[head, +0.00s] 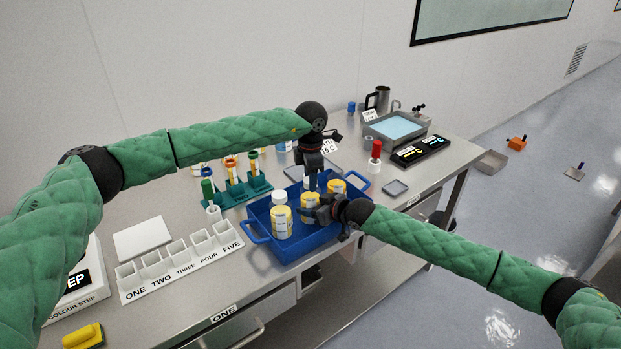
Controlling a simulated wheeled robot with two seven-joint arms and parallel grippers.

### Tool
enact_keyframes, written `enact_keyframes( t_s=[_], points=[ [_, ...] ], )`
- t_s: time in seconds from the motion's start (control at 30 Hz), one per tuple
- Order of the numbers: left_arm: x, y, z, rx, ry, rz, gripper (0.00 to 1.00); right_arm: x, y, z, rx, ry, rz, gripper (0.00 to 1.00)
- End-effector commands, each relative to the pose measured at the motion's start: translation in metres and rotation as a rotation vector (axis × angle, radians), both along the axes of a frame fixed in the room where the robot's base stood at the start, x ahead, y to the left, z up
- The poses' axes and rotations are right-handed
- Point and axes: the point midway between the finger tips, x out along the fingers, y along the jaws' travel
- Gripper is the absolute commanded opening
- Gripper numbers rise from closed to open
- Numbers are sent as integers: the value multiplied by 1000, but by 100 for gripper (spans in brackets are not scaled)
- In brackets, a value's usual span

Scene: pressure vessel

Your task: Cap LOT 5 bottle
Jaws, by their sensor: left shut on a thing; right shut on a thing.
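A blue tray (257,218) on the steel table holds several bottles with yellow labels. My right gripper (322,214) is shut on one yellow-labelled bottle (309,200) inside the tray. My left gripper (311,172) points down just above that bottle and is shut on a small blue thing (311,184), which looks like a cap. I cannot tell whether it touches the bottle's mouth. Another bottle (282,224) with a white top stands at the tray's front left, and one more (337,186) stands behind. The lot numbers are too small to read.
A green rack (258,184) with coloured-top tubes stands behind the tray. A white row of numbered compartments (180,268) lies to the left. A red-topped item (375,158), a small grey dish (395,187) and a water bath (396,127) are at the right.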

Motion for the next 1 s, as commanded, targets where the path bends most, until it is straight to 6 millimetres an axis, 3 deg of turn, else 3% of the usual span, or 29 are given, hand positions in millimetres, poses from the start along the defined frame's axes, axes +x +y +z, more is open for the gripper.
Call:
enact_keyframes(
  t_s=[0.07,0.2,0.23,0.33,0.37,0.73,1.0],
  points=[
    [1,2,1,2,-3,-85,11,0,0,0,0,0,0,0],
    [2,2,0,1,-2,-72,11,-1,0,0,0,0,1,0],
    [2,2,0,1,-2,-72,42,-1,0,0,0,0,1,0],
    [1,2,0,1,-2,-71,62,-1,0,0,0,0,1,0],
    [1,1,0,1,-2,-71,64,-1,0,0,0,0,1,0],
    [1,1,5,0,-2,-71,64,0,0,0,0,0,0,0],
    [2,1,48,0,-3,-70,64,0,0,0,0,0,0,0]
  ],
)
